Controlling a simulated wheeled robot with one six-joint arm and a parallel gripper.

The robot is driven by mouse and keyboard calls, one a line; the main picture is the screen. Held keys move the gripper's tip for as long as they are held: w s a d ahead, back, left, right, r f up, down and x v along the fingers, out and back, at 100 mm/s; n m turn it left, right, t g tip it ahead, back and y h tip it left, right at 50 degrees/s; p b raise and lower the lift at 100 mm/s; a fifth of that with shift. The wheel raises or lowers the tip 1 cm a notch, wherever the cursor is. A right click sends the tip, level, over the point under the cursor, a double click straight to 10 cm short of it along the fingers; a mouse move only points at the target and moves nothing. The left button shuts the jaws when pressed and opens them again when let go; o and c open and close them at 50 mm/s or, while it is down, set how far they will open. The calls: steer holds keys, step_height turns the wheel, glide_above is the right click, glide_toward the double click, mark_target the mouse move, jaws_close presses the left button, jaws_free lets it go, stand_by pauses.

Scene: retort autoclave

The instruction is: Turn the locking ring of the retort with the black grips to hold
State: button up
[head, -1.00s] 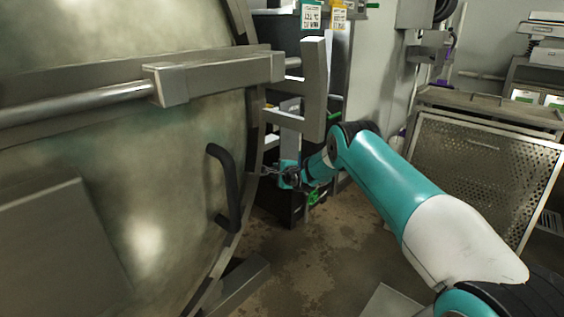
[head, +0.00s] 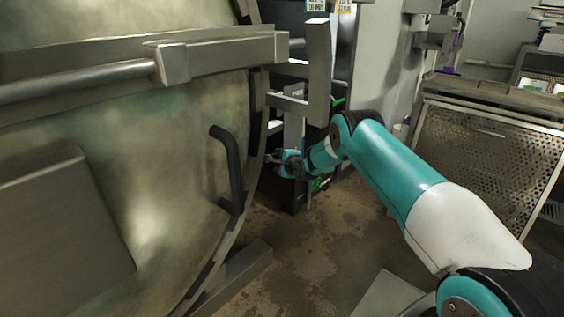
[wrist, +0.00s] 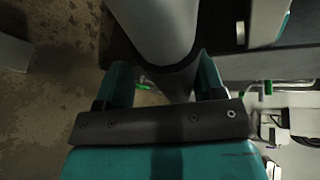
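The retort door (head: 140,215) fills the left of the head view, a large stained metal disc with a rim (head: 247,150) along its right edge. One black grip (head: 228,165), a bent upright handle, stands near that edge. My gripper (head: 271,158) is just right of the rim, small and partly dark, apart from the black grip. In the wrist view, my gripper's two fingers (wrist: 163,88) stand apart. A smooth grey rounded form (wrist: 160,28) lies beyond and between them; I cannot tell what it is or whether they touch it. No hold marking is readable.
A metal bar (head: 80,80) crosses the door and ends near an upright grey bracket (head: 318,75) above my gripper. A perforated metal panel (head: 490,165) stands at right. The stained floor (head: 300,235) between is mostly clear.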

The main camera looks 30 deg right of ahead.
steer(key=shift+s+a, duration=0.15)
steer(key=shift+s+r, duration=0.1)
steer(key=shift+s, duration=0.2)
steer(key=p+v, duration=0.2)
steer(key=v, duration=1.4)
steer(key=shift+s+r+p, duration=0.2)
steer(key=shift+s+p, duration=0.05)
steer(key=shift+p, duration=0.05)
